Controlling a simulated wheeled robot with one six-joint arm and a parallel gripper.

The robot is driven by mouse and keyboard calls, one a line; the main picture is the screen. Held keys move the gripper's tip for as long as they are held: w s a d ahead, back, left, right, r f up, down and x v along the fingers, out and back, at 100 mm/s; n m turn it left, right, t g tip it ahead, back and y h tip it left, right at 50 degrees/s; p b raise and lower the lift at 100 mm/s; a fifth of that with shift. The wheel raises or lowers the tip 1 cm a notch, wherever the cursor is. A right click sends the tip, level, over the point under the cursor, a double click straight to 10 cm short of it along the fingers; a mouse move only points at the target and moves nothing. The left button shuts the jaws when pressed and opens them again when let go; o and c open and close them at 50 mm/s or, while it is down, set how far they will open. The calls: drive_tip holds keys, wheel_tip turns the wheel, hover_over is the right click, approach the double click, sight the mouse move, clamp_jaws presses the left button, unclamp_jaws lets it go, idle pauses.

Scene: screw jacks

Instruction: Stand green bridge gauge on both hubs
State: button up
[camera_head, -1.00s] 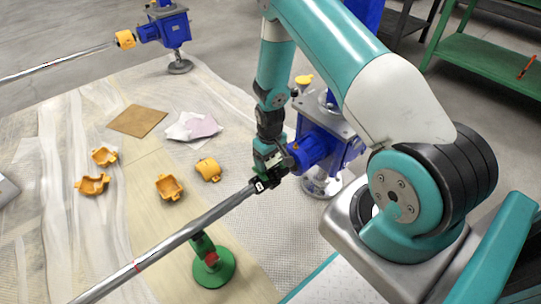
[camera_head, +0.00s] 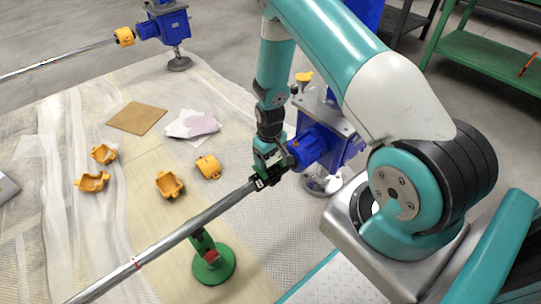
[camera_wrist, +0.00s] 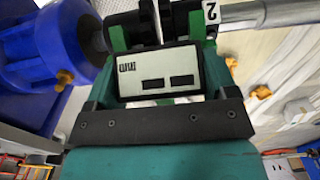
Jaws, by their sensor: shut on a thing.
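The green bridge gauge (camera_wrist: 157,72) fills the middle of the wrist view, with a black-framed display and green sides. My gripper (camera_head: 268,148) is shut on it; the fingertips are largely hidden in both views. The gauge shows as a small green patch in the head view (camera_head: 262,163). It is at the black hubs, between the long grey shaft and the blue gearbox. The shaft-side hub (camera_head: 259,183) carries a white label, marked 2 in the wrist view (camera_wrist: 209,12). The other hub (camera_wrist: 120,28) is beside the blue motor flange. Whether both gauge feet touch is unclear.
The grey shaft (camera_head: 190,230) runs to the lower left above a green stand (camera_head: 213,262). The blue gearbox (camera_head: 325,135) stands close to my gripper.

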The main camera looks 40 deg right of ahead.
drive_tip(key=shift+f, duration=0.45)
drive_tip(key=o, duration=1.1)
drive_tip(key=shift+c, duration=0.2)
wheel_tip(320, 180, up, 18)
drive_tip(key=p, duration=0.3)
drive_tip(key=shift+f+p, duration=0.25)
drive_tip(key=shift+p, duration=0.1)
